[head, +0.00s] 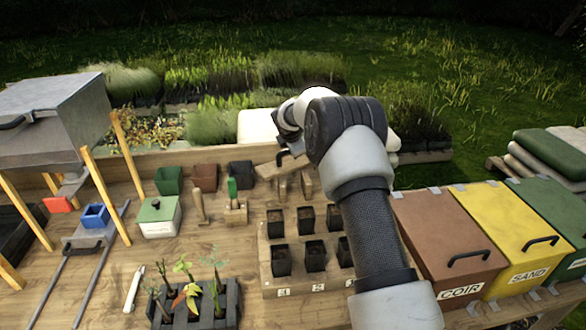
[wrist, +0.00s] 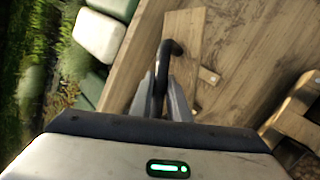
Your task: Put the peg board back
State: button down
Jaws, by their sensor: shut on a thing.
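The peg board (head: 268,171) is a light wooden board with a dark bent handle, near the back edge of the bench behind the numbered tray. Short wooden pegs (head: 306,184) show below it. In the wrist view the peg board (wrist: 181,37) lies beyond my fingers, with a small wooden piece (wrist: 208,76) at its right side. My gripper (head: 284,155) is above the board, and in the wrist view my gripper (wrist: 160,98) is shut on the dark handle (wrist: 163,65). My arm hides part of the board's right side. I cannot tell whether the pegs touch the bench.
A wooden tray (head: 275,292) of dark pots stands in front. Coir (head: 447,235) and sand (head: 505,228) bins stand to the right. Green (head: 169,180), brown (head: 204,176) and dark (head: 240,174) pots stand left of the board. A wooden tool (head: 199,206) stands nearby.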

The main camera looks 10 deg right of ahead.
aim_at(294, 161)
jog(key=shift+f, duration=2.4)
jog(key=shift+f+b, duration=0.35)
jog(key=shift+f, duration=0.25)
jog(key=c, duration=1.7)
grip_release()
